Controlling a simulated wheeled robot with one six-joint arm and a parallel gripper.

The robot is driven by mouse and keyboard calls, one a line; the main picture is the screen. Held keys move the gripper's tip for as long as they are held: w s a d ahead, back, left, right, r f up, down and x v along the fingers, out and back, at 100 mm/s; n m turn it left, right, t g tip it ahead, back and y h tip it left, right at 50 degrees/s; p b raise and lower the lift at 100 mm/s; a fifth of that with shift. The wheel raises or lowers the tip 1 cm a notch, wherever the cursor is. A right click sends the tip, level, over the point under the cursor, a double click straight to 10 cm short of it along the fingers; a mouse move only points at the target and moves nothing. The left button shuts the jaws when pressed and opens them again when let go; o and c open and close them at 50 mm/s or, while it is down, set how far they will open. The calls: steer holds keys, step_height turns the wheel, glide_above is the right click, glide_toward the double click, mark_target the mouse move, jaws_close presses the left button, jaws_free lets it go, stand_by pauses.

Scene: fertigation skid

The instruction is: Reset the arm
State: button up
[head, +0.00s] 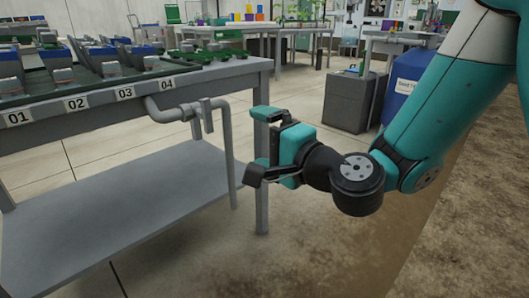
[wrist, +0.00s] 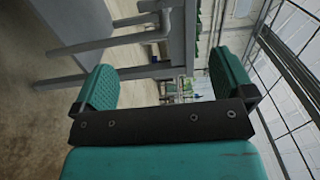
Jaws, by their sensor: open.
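My gripper (head: 258,145) is in the middle of the head view, in front of the right end of the grey bench. It is open and empty, with its fingers pointing left. My teal arm comes in from the upper right. In the wrist view my gripper (wrist: 165,82) shows two teal finger pads set wide apart with nothing between them. The grey bench (head: 215,72) carries several numbered slots, 01 to 04, along its front edge. The bench also shows in the wrist view, turned sideways, beyond the left finger.
A bent grey pipe (head: 226,150) hangs from the bench front, just left of my gripper. A lower shelf (head: 120,215) is bare. A blue barrel (head: 401,88) and a dark grey box (head: 347,102) stand behind my arm. The floor at lower right is clear.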

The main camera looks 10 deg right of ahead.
steer(key=shift+s, duration=0.15)
steer(key=s+a+r+n+g+y+p, duration=0.1)
steer(key=s+a+r+n+g+p, duration=0.15)
steer(key=s+n+g, duration=0.3)
steer(key=s+a+r+n+g+y+p, duration=0.1)
steer(key=s+r+n+g+p, duration=0.15)
steer(key=s+n+g, duration=0.35)
steer(key=s+d+r+n+g+h+p, duration=0.35)
steer(key=s+d+n+h+p, duration=0.4)
steer(key=s+d, duration=0.25)
step_height(320, 180, up, 35)
steer(key=m+p, duration=0.1)
steer(key=p, duration=3.4)
steer(key=shift+r, duration=0.2)
